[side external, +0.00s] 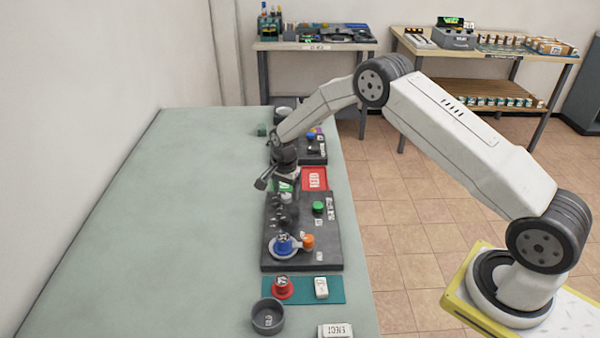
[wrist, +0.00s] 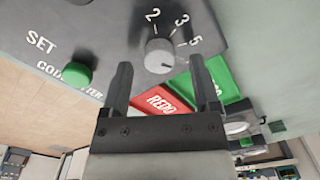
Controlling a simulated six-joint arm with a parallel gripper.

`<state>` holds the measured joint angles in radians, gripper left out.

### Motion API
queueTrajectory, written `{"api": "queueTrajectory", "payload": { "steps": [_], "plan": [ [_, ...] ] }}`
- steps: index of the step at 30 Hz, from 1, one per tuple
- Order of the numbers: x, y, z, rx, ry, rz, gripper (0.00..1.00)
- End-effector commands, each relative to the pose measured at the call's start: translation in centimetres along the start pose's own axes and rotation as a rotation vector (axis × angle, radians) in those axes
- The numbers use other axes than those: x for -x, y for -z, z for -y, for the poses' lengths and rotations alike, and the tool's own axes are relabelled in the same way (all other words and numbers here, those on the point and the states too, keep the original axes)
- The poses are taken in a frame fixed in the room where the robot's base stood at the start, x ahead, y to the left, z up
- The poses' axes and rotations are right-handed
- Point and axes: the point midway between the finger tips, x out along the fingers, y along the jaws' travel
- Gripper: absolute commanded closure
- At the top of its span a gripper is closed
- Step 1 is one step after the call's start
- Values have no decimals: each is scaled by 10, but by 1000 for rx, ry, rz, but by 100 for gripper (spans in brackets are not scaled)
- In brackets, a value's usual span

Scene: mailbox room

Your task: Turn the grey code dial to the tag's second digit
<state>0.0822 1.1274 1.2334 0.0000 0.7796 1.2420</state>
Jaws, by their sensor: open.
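The grey code dial (wrist: 160,56) is a round knob on a dark panel (wrist: 110,22), with the digits 2, 3 and 5 printed around it. A small dark mark shows on its lower right; I cannot tell which digit it indicates. My gripper (wrist: 160,62) is open, with one finger on each side of the dial in the wrist view; contact is not clear. In the side view, my gripper (side external: 285,183) is above the panel by the pale dial (side external: 286,198). I cannot identify the tag or read a code on it.
A green button (wrist: 78,74) labelled SET is beside the dial. A red REDO tray (side external: 314,178) lies behind the panel. Nearer are a blue knob (side external: 283,243), an orange knob (side external: 308,241), a teal mat (side external: 301,291) and a grey cup (side external: 267,317). The table's left side is clear.

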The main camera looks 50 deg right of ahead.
Motion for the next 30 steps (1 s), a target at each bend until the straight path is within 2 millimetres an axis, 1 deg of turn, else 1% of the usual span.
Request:
{"api": "queueTrajectory", "payload": {
  "steps": [9, 15, 20, 30],
  "plan": [
    [39, 0, 0, 0, 2, -1, 21],
    [59, 0, 0, -1, 0, 0, 21],
    [66, 0, 0, -1, 1, 0, 21],
    [66, 0, 0, 1, 0, 0, 21]
  ]
}}
